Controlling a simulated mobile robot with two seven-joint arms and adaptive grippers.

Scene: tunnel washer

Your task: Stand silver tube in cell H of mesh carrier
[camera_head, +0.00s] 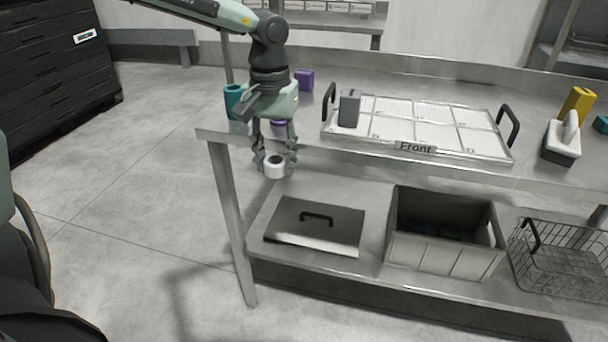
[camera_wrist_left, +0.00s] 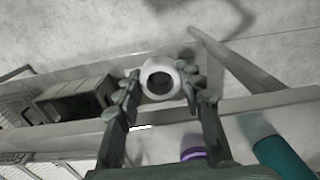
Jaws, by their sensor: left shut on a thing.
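My left gripper (camera_head: 275,160) is shut on a short whitish-silver tube (camera_head: 275,171) with a dark hollow end. It holds the tube in the air just off the front left edge of the table. In the left wrist view the tube (camera_wrist_left: 160,66) sits between the two fingertips (camera_wrist_left: 160,84), its open end showing. The mesh carrier (camera_head: 415,148), a pale divided tray with two black handles and a "Front" label, lies on the table to the right. A grey block-like item (camera_head: 349,108) stands in its left back part. Cell letters are not readable. My right gripper is not in view.
A teal cup (camera_head: 234,101), a purple block (camera_head: 304,79) and a purple item (camera_wrist_left: 193,153) stand at the table's left end. A white-handled tool (camera_head: 562,140) and yellow block (camera_head: 578,101) are at right. The lower shelf holds a lid (camera_head: 335,240), grey bin (camera_head: 440,257) and wire basket (camera_head: 565,265).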

